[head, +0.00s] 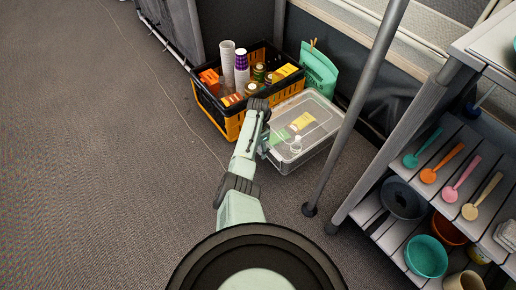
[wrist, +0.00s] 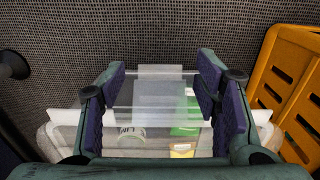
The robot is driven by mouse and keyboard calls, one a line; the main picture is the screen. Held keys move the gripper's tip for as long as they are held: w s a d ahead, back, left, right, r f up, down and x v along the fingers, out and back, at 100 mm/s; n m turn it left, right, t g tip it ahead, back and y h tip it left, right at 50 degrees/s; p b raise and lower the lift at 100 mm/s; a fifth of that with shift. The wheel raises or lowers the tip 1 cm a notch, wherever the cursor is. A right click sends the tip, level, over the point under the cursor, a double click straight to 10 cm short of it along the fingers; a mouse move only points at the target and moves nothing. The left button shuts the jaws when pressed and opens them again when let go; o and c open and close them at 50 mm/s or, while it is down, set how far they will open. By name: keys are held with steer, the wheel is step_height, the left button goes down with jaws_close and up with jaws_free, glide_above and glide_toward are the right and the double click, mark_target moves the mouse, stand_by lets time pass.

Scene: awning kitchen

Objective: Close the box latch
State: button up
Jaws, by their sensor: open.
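The clear plastic box (head: 324,118) stands on the floor with its translucent lid on; items show through it. In the wrist view the near side of the box (wrist: 58,128) lies across the lower part. A translucent latch flap (wrist: 160,90) sticks out from the box edge over the carpet and appears swung outward, not flat against the wall. My gripper (wrist: 161,76) is open, with one finger on each side of the flap and no visible contact. In the head view my gripper (head: 265,147) is at the left edge of the box; the arm hides part of it.
A black and orange crate (head: 231,125) full of goods stands close beside the box. A teal container (head: 318,70) is behind it. A grey pole (head: 345,130) and a shelf rack (head: 400,150) with spoons and bowls are at the right. The carpet (head: 100,170) at left is clear.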

steer(key=shift+c, duration=0.2)
steer(key=c, duration=1.1)
steer(key=shift+o, duration=0.2)
steer(key=shift+h+p, duration=0.3)
steer(key=shift+d+f+t+h, duration=0.1)
steer(key=shift+f+t+h, duration=0.15)
steer(key=shift+t+h, duration=0.2)
steer(key=shift+d+f+t+h, duration=0.1)
steer(key=shift+f+t+h, duration=0.15)
steer(key=shift+t+h, duration=0.2)
steer(key=shift+w+d+f+t+h, duration=0.1)
steer(key=shift+f+t+h, duration=0.2)
steer(key=shift+h, duration=0.2)
steer(key=shift+w+d+t+h+b, duration=0.15)
steer(key=shift+t+h+b, duration=0.3)
steer(key=shift+h, duration=0.15)
